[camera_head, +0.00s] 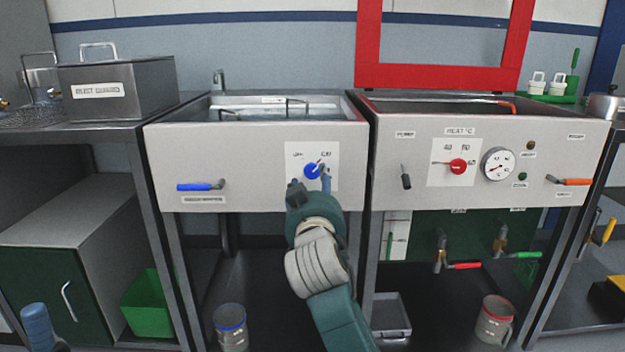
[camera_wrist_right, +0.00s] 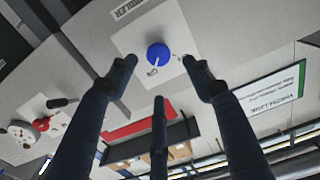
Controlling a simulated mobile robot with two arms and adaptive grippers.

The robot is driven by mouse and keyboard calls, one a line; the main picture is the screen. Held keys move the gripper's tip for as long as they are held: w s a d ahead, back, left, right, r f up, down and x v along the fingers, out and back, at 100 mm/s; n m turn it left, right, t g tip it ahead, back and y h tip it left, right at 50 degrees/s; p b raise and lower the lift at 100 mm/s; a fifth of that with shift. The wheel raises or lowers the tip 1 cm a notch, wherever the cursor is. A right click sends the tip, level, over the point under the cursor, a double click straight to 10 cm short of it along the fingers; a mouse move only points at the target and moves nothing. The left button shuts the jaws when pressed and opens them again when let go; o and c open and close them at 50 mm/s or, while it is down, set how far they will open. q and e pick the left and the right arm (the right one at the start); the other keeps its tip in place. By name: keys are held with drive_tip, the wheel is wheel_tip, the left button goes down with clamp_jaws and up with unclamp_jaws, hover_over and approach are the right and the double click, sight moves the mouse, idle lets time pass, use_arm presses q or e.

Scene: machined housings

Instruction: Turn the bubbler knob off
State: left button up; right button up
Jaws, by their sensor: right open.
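The blue bubbler knob (camera_head: 312,171) sits on a white square plate on the front panel of the left sink unit. In the right wrist view the knob (camera_wrist_right: 158,54) has a white pointer line, and a label above it reads "BUBBLER". My right gripper (camera_head: 311,184) is open in front of the panel, just below the knob. In the wrist view its spread fingers (camera_wrist_right: 160,80) lie around the knob's outline, apparently short of it; contact cannot be confirmed. Dark blue tips at the lower left, probably of my left gripper (camera_head: 45,332), are mostly cut off.
A blue lever handle (camera_head: 200,186) is on the same panel, to the left. The right unit has a red knob (camera_head: 458,166), a gauge (camera_head: 498,163) and a black lever (camera_head: 405,177). A blue-rimmed jar (camera_head: 230,325) stands below.

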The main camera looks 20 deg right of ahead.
sight(312, 170)
drive_tip(key=b+x, duration=0.1)
drive_tip(key=x, duration=0.6)
drive_tip(key=shift+w+f, duration=0.1)
drive_tip(key=c, duration=1.1)
